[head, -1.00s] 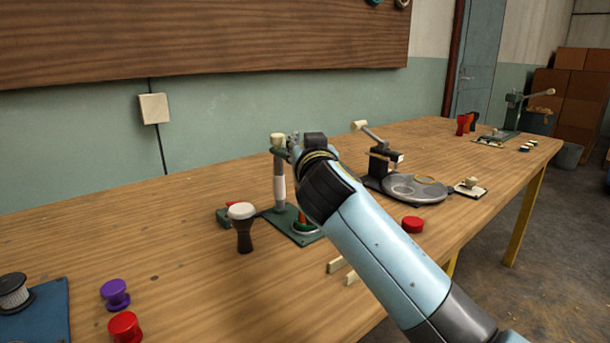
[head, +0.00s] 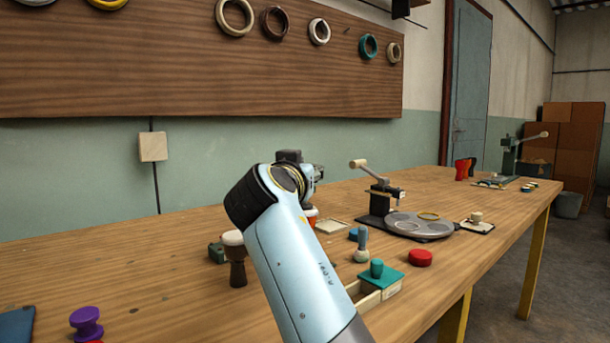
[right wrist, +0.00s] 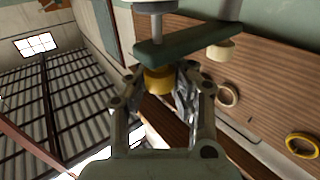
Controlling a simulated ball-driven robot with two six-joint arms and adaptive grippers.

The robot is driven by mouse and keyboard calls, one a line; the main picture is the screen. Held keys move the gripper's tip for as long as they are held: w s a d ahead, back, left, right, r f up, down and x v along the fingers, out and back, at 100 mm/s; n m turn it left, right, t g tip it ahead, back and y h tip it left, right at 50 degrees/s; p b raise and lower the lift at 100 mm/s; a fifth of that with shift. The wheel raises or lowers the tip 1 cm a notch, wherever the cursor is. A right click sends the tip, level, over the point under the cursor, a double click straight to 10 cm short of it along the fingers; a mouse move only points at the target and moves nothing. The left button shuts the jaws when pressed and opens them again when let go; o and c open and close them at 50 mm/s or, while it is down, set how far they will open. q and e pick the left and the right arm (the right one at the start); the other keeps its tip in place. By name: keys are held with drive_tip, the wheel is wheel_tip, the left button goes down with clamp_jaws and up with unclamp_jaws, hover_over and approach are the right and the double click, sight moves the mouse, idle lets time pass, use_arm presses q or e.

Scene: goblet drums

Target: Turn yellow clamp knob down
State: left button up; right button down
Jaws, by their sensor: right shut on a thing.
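The yellow clamp knob (right wrist: 158,79) shows in the right wrist view, right against a green bar (right wrist: 187,43) with pale metal posts on its other side. My right gripper (right wrist: 162,88) has its two fingers on either side of the knob and is shut on it. In the head view my right gripper (head: 318,173) is mostly behind my own wrist, and the knob cannot be seen there. The arm also hides most of the clamp stand; a bit of orange-red (head: 311,211) shows below the gripper. My left gripper is in neither view.
A goblet drum (head: 236,262) stands close to the left of my arm. To the right are a small tray with a green block (head: 379,277), a red puck (head: 420,258) and a grey turntable (head: 418,226) with a lever.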

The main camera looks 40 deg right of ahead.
drive_tip(key=c, duration=1.1)
unclamp_jaws()
drive_tip(key=shift+s, duration=0.1)
drive_tip(key=shift+o, duration=0.2)
drive_tip(key=shift+r, duration=5)
